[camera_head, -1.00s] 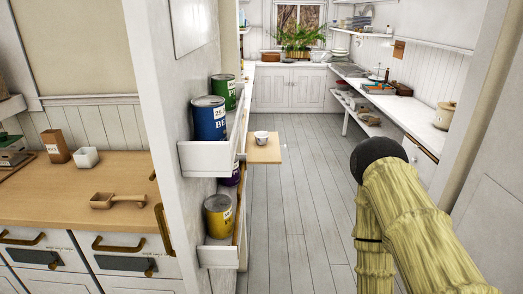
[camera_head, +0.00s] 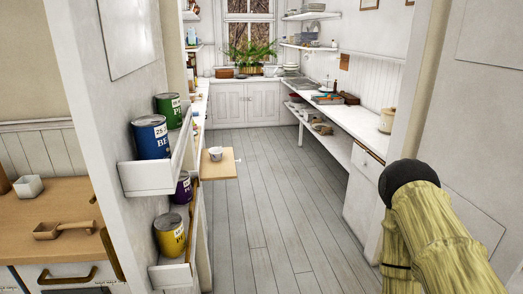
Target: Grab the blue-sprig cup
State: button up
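A small white cup (camera_head: 215,154) stands upright on a wooden pull-out board (camera_head: 229,164) left of the middle of the head view, beyond the end of the partition wall. It is too small here to tell whether it has a blue sprig on it. My arm shows at the lower right with yellowish, ridged links and a dark round joint. My gripper is not in view. The arm is well apart from the cup, with open floor between them.
Cans stand on the wall shelves (camera_head: 134,190) at left, near the cup. A wooden counter (camera_head: 75,213) is at the lower left. A long white counter (camera_head: 357,126) runs along the right wall. The plank floor (camera_head: 272,225) between is clear.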

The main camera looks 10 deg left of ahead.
aim_at(216, 154)
jog(key=z, duration=0.55)
jog(key=i, duration=1.7)
jog(key=u, duration=0.6)
jog(key=i, duration=0.9)
jog(key=u, duration=0.95)
